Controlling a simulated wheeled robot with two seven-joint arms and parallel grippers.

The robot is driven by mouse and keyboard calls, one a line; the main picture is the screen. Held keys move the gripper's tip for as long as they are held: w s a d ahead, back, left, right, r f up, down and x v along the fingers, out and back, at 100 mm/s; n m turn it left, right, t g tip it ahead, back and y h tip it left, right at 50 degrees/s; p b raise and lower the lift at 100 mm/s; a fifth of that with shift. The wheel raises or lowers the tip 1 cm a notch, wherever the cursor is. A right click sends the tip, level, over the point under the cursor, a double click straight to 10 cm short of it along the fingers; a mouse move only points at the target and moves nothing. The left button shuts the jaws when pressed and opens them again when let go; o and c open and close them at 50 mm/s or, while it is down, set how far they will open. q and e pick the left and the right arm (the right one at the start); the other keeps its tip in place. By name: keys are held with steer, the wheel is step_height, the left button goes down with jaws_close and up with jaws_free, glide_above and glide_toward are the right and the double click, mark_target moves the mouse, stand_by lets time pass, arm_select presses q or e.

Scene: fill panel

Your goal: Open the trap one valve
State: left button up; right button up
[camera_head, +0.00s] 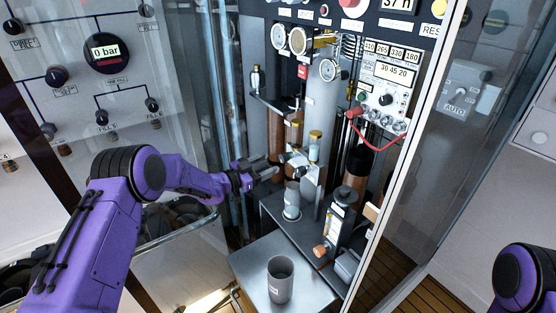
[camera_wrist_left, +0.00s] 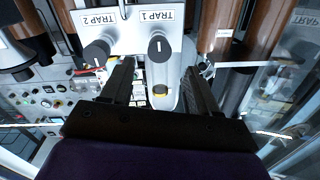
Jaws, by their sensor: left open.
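The trap one valve is a black knob (camera_wrist_left: 158,48) with a white line mark, on a pale plate labelled TRAP 1 (camera_wrist_left: 157,15), upside down in the left wrist view. My left gripper (camera_wrist_left: 158,76) is open and empty. The trap one knob shows between its two fingertips in the left wrist view; I cannot tell how far ahead it is. In the head view the left gripper (camera_head: 270,170) is just left of the valve plate (camera_head: 305,174). My right gripper is out of view.
A grey cup (camera_head: 280,280) stands on a metal shelf (camera_head: 250,262) below. A clear vessel (camera_head: 291,202) stands under the valves. Brown cylinders (camera_wrist_left: 226,40) flank the plate. A red cable (camera_head: 375,140) and a glass door edge (camera_head: 405,150) are at right.

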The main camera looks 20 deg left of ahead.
mark_target(281, 160)
arm_select(q)
steer(key=x, duration=0.5)
steer(key=shift+w+d+f, duration=0.1)
steer(key=shift+w+d, duration=0.05)
steer(key=shift+w, duration=0.1)
steer(key=c, duration=1)
steer(key=m+b, duration=0.2)
steer(key=b, duration=0.1)
steer(key=shift+f, duration=0.35)
steer(key=shift+c, duration=0.2)
steer(key=shift+d+r+m, duration=0.1)
steer(key=shift+r+m, duration=0.05)
steer(key=shift+m, duration=0.35)
steer(key=shift+r, duration=0.2)
steer(key=o, duration=1)
steer(key=shift+o, duration=0.2)
